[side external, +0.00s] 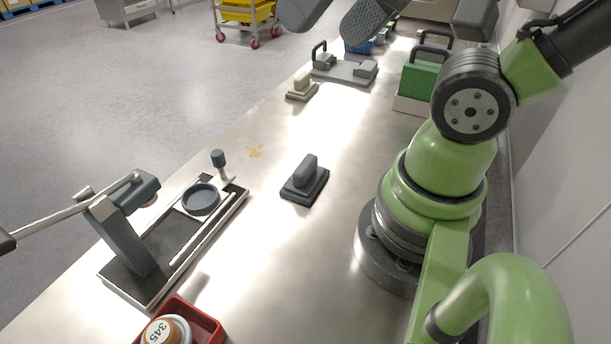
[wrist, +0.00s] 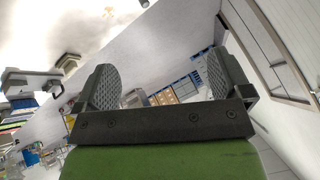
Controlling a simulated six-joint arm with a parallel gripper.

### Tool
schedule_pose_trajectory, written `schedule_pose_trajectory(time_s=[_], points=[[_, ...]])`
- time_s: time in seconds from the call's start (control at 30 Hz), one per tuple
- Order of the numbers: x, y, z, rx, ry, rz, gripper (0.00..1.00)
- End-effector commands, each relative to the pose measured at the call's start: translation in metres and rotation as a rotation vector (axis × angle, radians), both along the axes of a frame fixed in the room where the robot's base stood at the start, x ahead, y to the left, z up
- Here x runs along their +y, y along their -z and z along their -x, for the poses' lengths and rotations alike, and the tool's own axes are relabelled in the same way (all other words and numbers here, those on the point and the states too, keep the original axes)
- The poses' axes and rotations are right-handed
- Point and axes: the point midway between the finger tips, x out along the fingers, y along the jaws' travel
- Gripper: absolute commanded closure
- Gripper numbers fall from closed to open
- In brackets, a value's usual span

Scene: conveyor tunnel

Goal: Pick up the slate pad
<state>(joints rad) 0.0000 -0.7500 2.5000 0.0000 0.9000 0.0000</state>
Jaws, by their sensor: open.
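The slate pad (side external: 305,182), a dark block with an upright grip on a flat rectangular base, sits on the metal table near the middle of the side view. My gripper (side external: 335,16) is at the top edge of that view, partly cut off, high above the table and well apart from the pad. In the wrist view my gripper (wrist: 164,84) has its two ridged fingers wide apart with nothing between them. I cannot make out the slate pad in the wrist view.
A similar beige pad (side external: 302,87) stands farther back. A lever press with a dark tray (side external: 150,285) and a red bin (side external: 213,325) are at the front left. A grey fixture (side external: 345,72) and a green box (side external: 420,80) stand at the back. The table around the slate pad is clear.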

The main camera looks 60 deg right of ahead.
Motion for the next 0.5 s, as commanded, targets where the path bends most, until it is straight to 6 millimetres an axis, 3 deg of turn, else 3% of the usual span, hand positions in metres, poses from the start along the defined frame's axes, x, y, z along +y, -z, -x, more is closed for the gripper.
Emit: schedule_pose_trajectory(time_s=[0.27,0.37,0.5], points=[[-0.001,0.001,-0.002,0.008,-0.001,0.007,0.0],[-0.006,0.008,-0.011,0.045,-0.004,0.038,0.0],[-0.022,0.033,-0.034,0.155,-0.03,0.12,0.0]])
